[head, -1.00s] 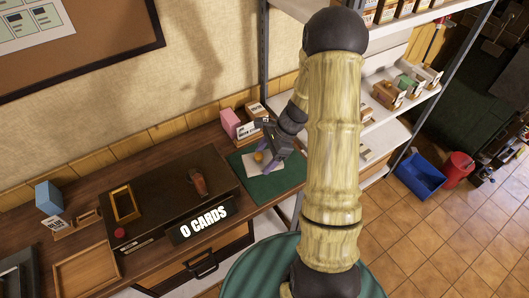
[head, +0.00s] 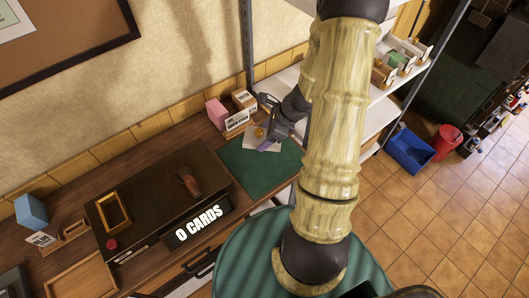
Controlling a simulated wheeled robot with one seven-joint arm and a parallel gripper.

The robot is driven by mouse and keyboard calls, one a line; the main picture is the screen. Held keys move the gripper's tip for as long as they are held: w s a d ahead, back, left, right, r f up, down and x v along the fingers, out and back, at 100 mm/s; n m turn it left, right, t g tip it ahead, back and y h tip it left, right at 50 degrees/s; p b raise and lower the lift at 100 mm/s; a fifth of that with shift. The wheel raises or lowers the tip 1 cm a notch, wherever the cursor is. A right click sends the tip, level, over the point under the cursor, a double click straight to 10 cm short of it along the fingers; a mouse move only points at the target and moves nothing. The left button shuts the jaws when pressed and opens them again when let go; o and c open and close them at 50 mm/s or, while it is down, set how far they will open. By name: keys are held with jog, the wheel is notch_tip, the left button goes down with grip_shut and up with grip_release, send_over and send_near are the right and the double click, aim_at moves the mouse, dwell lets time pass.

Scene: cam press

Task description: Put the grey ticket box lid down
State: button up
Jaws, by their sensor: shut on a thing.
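A pale grey-white flat piece with an orange knob-like spot (head: 260,132) shows at my gripper (head: 268,141), and I take it to be the grey ticket box lid (head: 250,140). My gripper is shut on it, at the back edge of the green mat (head: 262,170). The purple-grey fingers and the wrist cover part of the lid. I cannot tell whether the lid touches the surface or hangs just above it. I cannot make out the ticket box itself.
A pink box (head: 216,113) and brown boxes with white labels (head: 243,99) stand just behind the lid. A black press with an "0 CARDS" sign (head: 198,223) is to the left. Shelving (head: 366,133) stands right. The mat's front is clear.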

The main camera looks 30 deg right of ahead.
send_over(260, 155)
jog(key=s+d, duration=0.1)
jog(key=d, duration=0.1)
jog(key=f, duration=0.5)
jog(key=shift+a+b, duration=0.25)
jog(key=shift+b, duration=0.05)
jog(key=shift+f+b, duration=0.35)
jog(key=shift+f, duration=1.6)
jog(key=shift+s+f, duration=0.1)
jog(key=shift+f, duration=0.05)
jog(key=o, duration=1)
jog(key=shift+c, duration=0.2)
